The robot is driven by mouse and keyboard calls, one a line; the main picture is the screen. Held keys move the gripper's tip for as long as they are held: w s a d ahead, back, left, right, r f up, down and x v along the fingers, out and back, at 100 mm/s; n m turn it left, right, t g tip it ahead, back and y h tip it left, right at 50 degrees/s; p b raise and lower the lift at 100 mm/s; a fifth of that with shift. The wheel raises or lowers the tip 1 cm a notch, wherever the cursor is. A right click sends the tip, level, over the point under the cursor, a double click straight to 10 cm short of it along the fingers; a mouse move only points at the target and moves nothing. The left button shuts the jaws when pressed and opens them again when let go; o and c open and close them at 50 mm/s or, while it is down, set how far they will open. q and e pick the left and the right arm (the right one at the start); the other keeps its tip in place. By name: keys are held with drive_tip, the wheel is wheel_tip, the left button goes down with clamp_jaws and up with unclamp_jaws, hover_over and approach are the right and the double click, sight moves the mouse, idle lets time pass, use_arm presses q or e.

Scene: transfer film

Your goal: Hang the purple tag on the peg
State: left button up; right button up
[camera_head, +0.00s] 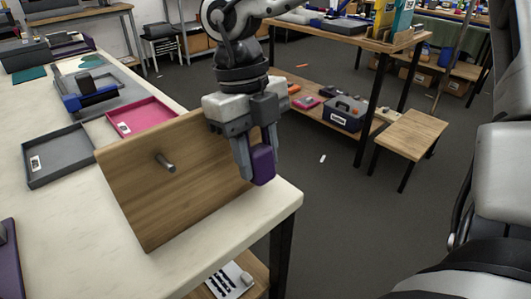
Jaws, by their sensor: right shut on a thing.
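My right gripper (256,166) points down at the right edge of the wooden board and is shut on the purple tag (263,167). The tag hangs between the fingertips, above the table's right corner; any hole in it is not visible. The metal peg (165,163) sticks out of the face of the tilted wooden board (150,205), to the left of the gripper, with nothing on it. My left gripper is not in view.
A grey tray (58,172) and a pink tray (137,120) lie on the white table (60,250) behind the board. A blue and grey device (90,95) stands farther back. A purple item (8,260) is at the left edge. Open floor lies right of the table.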

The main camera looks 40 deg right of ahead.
use_arm(q)
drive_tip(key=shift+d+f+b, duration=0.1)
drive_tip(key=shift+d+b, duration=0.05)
drive_tip(key=shift+b, duration=0.65)
use_arm(e)
drive_tip(key=w, duration=0.1)
drive_tip(key=w+f, duration=0.1)
drive_tip(key=shift+w+a, duration=0.1)
drive_tip(key=shift+w, duration=0.25)
drive_tip(key=o, duration=1)
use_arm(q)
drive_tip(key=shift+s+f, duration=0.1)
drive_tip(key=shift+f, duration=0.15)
use_arm(e)
drive_tip(key=shift+o, duration=0.2)
drive_tip(key=shift+f, duration=0.1)
